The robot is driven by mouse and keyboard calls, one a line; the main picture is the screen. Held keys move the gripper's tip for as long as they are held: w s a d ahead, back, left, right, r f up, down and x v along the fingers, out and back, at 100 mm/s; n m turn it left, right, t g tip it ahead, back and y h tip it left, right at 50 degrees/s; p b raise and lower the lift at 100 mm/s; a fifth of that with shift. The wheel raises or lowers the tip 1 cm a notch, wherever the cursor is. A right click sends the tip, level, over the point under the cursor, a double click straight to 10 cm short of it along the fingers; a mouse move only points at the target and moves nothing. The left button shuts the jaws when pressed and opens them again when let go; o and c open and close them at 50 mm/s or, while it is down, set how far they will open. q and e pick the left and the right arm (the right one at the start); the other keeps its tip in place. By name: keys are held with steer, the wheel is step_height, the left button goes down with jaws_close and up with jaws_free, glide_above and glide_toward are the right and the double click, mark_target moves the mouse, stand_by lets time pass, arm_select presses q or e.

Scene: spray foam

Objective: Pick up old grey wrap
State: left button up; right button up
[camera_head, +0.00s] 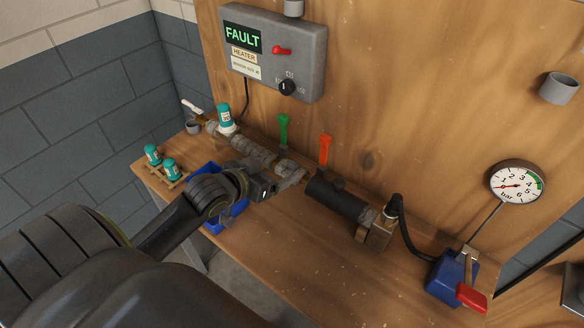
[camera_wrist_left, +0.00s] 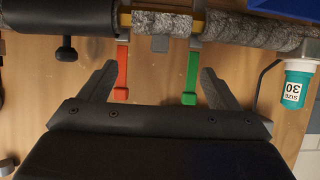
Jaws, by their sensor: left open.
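The grey wrap is rough, lumpy lagging around a pipe along the wooden panel. In the head view one length (camera_head: 252,148) lies left of the green lever and another piece (camera_head: 290,169) is near my gripper. In the left wrist view grey wrap (camera_wrist_left: 168,22) sits between the levers, and more (camera_wrist_left: 255,34) covers the pipe to the right. My left gripper (camera_head: 266,190) is in front of the pipe, partly hiding it. Its fingers (camera_wrist_left: 158,82) are spread and empty, apart from the wrap. My right gripper is not in view.
A green lever (camera_head: 283,130) and red lever (camera_head: 325,148) stand up at the pipe. A black sleeve (camera_head: 338,197) covers the pipe to the right. A blue bin (camera_head: 238,208) is below. Teal canisters (camera_head: 170,168) stand left. A blue pump (camera_head: 452,278) sits right.

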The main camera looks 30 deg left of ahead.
mark_target(290, 164)
arm_select(q)
steer(key=x, duration=0.3)
steer(key=shift+w, duration=0.1)
steer(key=shift+w+f, duration=0.3)
steer(key=shift+w, duration=0.15)
steer(key=shift+w+d+f+p, duration=0.1)
steer(key=shift+w+f+p, duration=0.05)
steer(key=shift+w+p, duration=0.2)
steer(key=p+x, duration=0.1)
steer(key=x, duration=0.2)
steer(key=shift+d+f, duration=0.1)
steer(key=shift+f, duration=0.1)
steer(key=shift+w+f, duration=0.4)
steer(key=shift+w, duration=0.2)
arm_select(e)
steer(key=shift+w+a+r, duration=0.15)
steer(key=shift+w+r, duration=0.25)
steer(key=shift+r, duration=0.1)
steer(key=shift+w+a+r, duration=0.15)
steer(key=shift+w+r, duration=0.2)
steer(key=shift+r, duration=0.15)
arm_select(q)
steer(key=c, duration=0.7)
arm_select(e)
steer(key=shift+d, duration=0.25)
arm_select(q)
steer(key=shift+r, duration=0.1)
steer(key=shift+c, duration=0.2)
